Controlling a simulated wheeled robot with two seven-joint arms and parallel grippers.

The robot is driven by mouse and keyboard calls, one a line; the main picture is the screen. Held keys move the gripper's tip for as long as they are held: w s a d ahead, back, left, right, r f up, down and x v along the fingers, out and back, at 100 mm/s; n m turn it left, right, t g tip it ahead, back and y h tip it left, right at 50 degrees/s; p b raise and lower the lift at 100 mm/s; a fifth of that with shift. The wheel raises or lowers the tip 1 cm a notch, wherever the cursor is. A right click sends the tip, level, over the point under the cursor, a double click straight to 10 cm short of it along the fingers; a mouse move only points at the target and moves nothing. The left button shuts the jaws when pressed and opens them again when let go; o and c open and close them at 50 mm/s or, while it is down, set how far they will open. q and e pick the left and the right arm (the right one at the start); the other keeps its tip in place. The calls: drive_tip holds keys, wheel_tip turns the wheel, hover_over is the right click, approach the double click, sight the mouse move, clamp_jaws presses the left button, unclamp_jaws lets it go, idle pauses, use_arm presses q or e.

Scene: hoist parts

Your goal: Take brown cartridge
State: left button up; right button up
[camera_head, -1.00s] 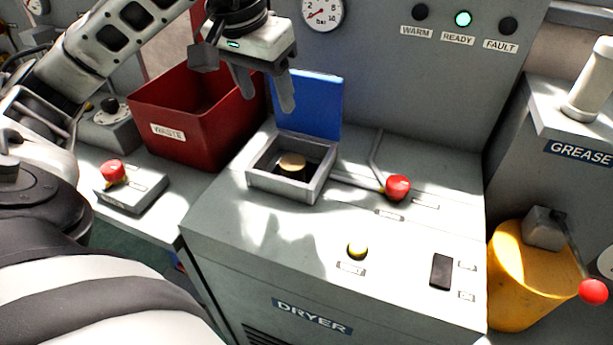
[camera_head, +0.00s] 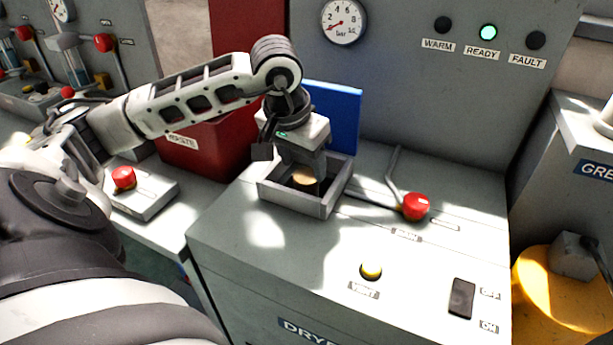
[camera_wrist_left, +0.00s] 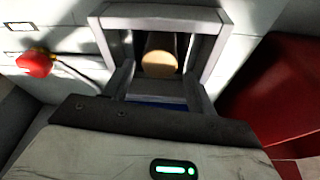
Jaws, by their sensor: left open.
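The brown cartridge (camera_head: 307,176) stands in the open square chamber (camera_head: 292,203) on top of the dryer, its tan round top showing. In the left wrist view the cartridge (camera_wrist_left: 160,62) is between my fingers, with a dark lower side partly in shadow. My left gripper (camera_head: 306,172) is open and points down into the chamber, its fingers around the cartridge. Gaps show on both sides of it in the left wrist view, where the gripper (camera_wrist_left: 161,75) appears from above. The cartridge's lower part is hidden. My right gripper is not in view.
The blue lid (camera_head: 335,115) stands raised behind the chamber. The red waste bin (camera_head: 205,150) is to the left, below my arm. The dryer's front top is mostly clear.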

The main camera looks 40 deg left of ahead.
sight(306, 175)
use_arm(q)
drive_tip(key=x, duration=0.3)
drive_tip(key=shift+f, duration=0.15)
drive_tip(key=shift+w, duration=0.1)
drive_tip(key=c, duration=1.1)
